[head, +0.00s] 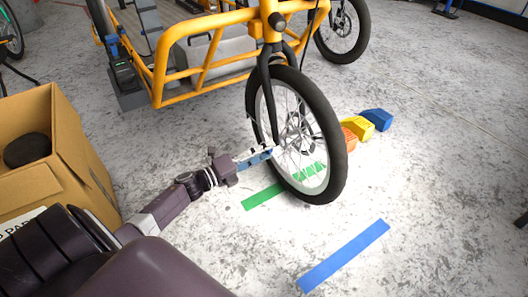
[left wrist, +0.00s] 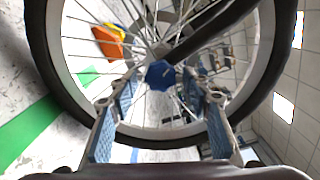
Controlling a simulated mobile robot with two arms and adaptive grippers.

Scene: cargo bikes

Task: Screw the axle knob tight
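The axle knob (left wrist: 161,73) is blue and lobed, at the hub of the front wheel in the left wrist view. In the head view I cannot make the knob out clearly near the fingertips. The front wheel (head: 330,140) stands upright on the floor under the dark fork (head: 266,95). My left gripper (head: 268,153) reaches to the hub from the left. In the left wrist view my left gripper (left wrist: 160,80) has its two blue pads spread on either side of the knob, with visible gaps. My right gripper is not in view.
The yellow cargo bike frame (head: 160,75) stands behind the wheel. Orange, yellow and blue bins (head: 378,119) sit beyond it. A cardboard box (head: 75,150) is at the left. Green tape (head: 262,195) and blue tape (head: 345,255) mark the floor. The right-hand floor is mostly clear.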

